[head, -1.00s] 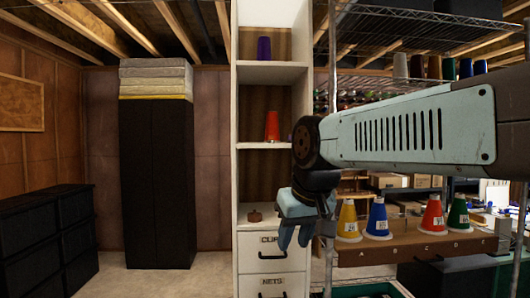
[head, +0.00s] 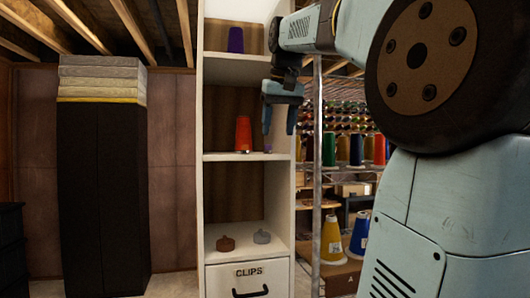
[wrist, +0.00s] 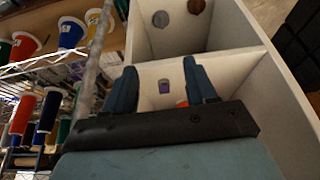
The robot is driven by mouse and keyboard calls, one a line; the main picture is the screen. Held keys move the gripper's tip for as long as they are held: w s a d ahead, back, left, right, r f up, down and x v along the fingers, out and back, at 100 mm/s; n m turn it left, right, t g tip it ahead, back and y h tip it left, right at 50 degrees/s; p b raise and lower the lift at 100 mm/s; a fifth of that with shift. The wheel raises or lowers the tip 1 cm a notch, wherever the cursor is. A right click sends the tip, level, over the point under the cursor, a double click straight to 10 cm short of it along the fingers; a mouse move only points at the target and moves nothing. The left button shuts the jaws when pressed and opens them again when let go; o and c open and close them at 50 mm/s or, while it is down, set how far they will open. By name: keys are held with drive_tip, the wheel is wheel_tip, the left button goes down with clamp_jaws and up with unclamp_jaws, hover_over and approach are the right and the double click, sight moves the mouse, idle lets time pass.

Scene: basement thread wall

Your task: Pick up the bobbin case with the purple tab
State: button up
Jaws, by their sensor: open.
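A small grey piece with a purple face, which looks like the bobbin case with the purple tab (wrist: 164,86), stands on the middle shelf of the white cabinet. In the head view only a small purple bit (head: 267,148) shows, right of the red cone. My gripper (head: 279,130) is open and empty, in front of the shelf's right side and above the purple bit. In the wrist view the bobbin case appears between the two spread fingers (wrist: 159,68), apart from both.
The red cone (head: 243,134) stands close beside the bobbin case. A purple cone (head: 236,40) stands one shelf up. A brown piece (head: 225,243) and a grey piece (head: 262,237) lie one shelf below. The cabinet's right side wall (head: 281,195) and a wire rack of cones are near.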

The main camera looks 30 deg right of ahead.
drive_tip(key=w+d, duration=0.1)
drive_tip(key=w, duration=0.2)
drive_tip(key=w+d, duration=0.1)
drive_tip(key=w, duration=0.2)
drive_tip(key=w+d, duration=0.1)
drive_tip(key=w, duration=0.3)
drive_tip(key=shift+d, duration=0.25)
drive_tip(key=shift+x, duration=2.55)
drive_tip(key=shift+s, duration=0.1)
clamp_jaws()
drive_tip(key=shift+r, duration=0.1)
drive_tip(key=shift+r, duration=0.25)
drive_tip(key=s+a, duration=0.2)
drive_tip(key=s, duration=0.6)
drive_tip(key=s+a, duration=0.3)
drive_tip(key=s, duration=0.6)
drive_tip(key=shift+s, duration=0.2)
